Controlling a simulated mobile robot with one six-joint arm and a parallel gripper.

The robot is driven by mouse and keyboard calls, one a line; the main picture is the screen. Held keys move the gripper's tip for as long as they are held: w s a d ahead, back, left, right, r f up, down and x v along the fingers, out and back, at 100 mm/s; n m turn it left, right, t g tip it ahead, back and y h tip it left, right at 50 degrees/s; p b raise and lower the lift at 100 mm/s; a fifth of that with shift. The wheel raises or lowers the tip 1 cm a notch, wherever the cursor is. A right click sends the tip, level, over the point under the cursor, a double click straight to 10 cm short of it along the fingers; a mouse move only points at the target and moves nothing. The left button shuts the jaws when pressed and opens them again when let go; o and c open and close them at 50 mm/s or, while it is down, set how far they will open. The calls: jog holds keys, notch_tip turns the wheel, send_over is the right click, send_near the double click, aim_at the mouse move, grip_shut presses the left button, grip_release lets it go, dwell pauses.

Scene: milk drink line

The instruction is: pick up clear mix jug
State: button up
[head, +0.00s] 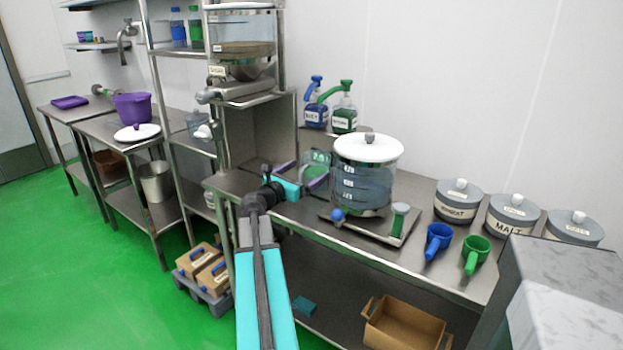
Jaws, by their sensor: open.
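A large clear vessel (362,188) with dark markings and a white lid (368,148) stands upright on a low metal stand on the steel bench. A smaller clear container (198,122) is on the shelf rack at left, with white shapes at its front. I cannot tell for certain which is the mix jug. My gripper (288,187), with teal parts, is open over the left part of the bench, left of the large vessel and apart from it. My dark wrist hides part of the bench edge, and the fingertips are small and hard to make out.
Grey lidded tubs (458,204) stand at the bench's right, behind a blue scoop (438,240) and a green scoop (475,254). Blue and green pump bottles (344,118) are behind the vessel. A cardboard box (404,325) is on the lower shelf. Green floor (90,280) is clear at left.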

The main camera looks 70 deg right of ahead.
aim_at(323, 160)
dwell(0.3)
jog(key=shift+x, duration=2.55)
jog(key=c, duration=1.7)
jog(key=shift+c, duration=0.2)
jog(key=shift+r, duration=0.1)
notch_tip(323, 160, up, 10)
jog(key=p, duration=0.1)
